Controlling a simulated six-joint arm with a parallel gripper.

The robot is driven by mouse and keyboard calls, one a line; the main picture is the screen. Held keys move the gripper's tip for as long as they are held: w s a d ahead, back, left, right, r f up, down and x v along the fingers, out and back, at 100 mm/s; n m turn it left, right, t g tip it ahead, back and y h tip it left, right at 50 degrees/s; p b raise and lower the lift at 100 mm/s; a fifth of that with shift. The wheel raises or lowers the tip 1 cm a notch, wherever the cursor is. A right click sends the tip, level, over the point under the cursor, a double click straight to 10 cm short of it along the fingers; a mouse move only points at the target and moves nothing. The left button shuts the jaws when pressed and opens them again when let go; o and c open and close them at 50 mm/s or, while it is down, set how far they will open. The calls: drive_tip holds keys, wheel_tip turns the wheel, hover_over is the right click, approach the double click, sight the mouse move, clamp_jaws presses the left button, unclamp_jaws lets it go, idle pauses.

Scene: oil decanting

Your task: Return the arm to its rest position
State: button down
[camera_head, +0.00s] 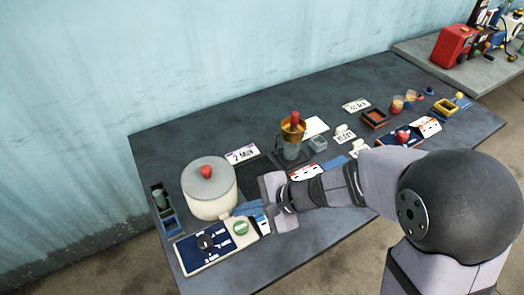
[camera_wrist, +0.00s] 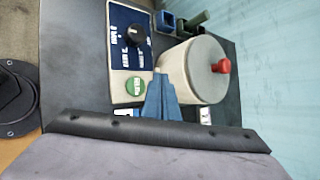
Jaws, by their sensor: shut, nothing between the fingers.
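My gripper (camera_head: 243,210) is shut and empty, with its blue fingers together. In the head view it is low over the table, just right of a white pot and beside the control panel. In the wrist view the gripper (camera_wrist: 160,82) points at the gap between the pot and the panel; I cannot tell whether it touches either. The pot (camera_head: 209,200) has a lid with a red knob (camera_head: 206,171), and it also shows in the wrist view (camera_wrist: 190,75). The blue and white panel (camera_head: 200,254) has a black dial (camera_head: 206,242) and a green button (camera_head: 241,228).
The dark table (camera_head: 290,250) holds a funnel-topped vessel (camera_head: 291,140) with a red piece, a "2 MIN" card (camera_head: 242,154), and small trays and cups at the right (camera_head: 374,118). A red can (camera_head: 453,46) sits on another bench.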

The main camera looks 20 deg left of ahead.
drive_tip(key=shift+s+d+f+n, duration=0.2)
drive_tip(key=shift+s+f+n, duration=0.1)
drive_tip(key=shift+s, duration=0.1)
drive_tip(key=s+d+f+n+g+h, duration=0.1)
drive_tip(key=s+d, duration=0.1)
drive_tip(key=s+d+f+n+g+h, duration=0.1)
drive_tip(key=s+d+f+n, duration=0.1)
drive_tip(key=s+d+f+n+g+h, duration=0.1)
drive_tip(key=s+d+n, duration=0.1)
drive_tip(key=shift+s+d+f+h, duration=0.25)
drive_tip(key=shift+s+d+h, duration=0.15)
drive_tip(key=d+r+n+t+h, duration=0.1)
drive_tip(key=d+n+h, duration=0.1)
drive_tip(key=d, duration=0.9)
drive_tip(key=w+d+r+n+t+h, duration=0.1)
drive_tip(key=d+r+n+h, duration=0.1)
drive_tip(key=d, duration=1)
drive_tip(key=shift+w+t+h, duration=0.3)
drive_tip(key=shift+h, duration=0.4)
